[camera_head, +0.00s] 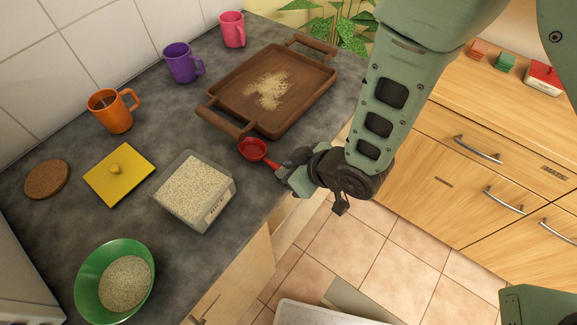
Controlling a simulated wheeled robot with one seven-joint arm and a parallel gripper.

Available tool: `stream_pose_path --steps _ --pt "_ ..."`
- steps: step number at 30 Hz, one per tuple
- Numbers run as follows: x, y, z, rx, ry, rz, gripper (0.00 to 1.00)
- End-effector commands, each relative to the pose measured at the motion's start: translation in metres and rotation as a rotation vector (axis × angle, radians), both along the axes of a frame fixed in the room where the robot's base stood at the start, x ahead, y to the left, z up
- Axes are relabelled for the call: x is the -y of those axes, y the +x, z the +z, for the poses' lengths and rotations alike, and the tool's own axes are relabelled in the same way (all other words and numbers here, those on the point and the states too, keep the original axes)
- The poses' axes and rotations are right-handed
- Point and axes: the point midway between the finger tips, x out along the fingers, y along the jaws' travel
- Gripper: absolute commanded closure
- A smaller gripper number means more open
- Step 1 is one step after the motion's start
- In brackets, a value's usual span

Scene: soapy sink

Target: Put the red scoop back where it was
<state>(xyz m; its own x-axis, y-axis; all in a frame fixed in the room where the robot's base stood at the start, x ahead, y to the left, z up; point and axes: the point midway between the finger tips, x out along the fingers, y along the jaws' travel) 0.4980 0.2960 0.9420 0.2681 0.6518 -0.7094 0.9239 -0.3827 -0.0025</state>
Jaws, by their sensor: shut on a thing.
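The red scoop (253,149) is at the near side of the wooden tray, by the counter's right edge. Its bowl faces up and looks empty. My gripper (283,173) is shut on the scoop's handle, with the bowl pointing left, away from the fingers. I cannot tell whether the scoop touches the counter. A clear square container (207,213) full of pale grains stands to the lower left of the scoop. A yellow lid (134,184) with a knob lies flat on the counter left of it.
The brown tray (318,88) with two handles holds a small heap of grains (268,90). A green bowl (89,284) holds grains. Orange (112,112), purple (178,64) and pink (232,30) mugs and a cork coaster (46,179) stand along the wall. Bare counter (190,130) lies between.

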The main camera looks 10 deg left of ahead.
Motion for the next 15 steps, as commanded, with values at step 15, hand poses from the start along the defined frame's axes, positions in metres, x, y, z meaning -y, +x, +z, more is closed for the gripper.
stream_pose_path --steps 15 --pt "0.0002 -0.0001 -0.0019 0.000 0.000 0.000 0.64"
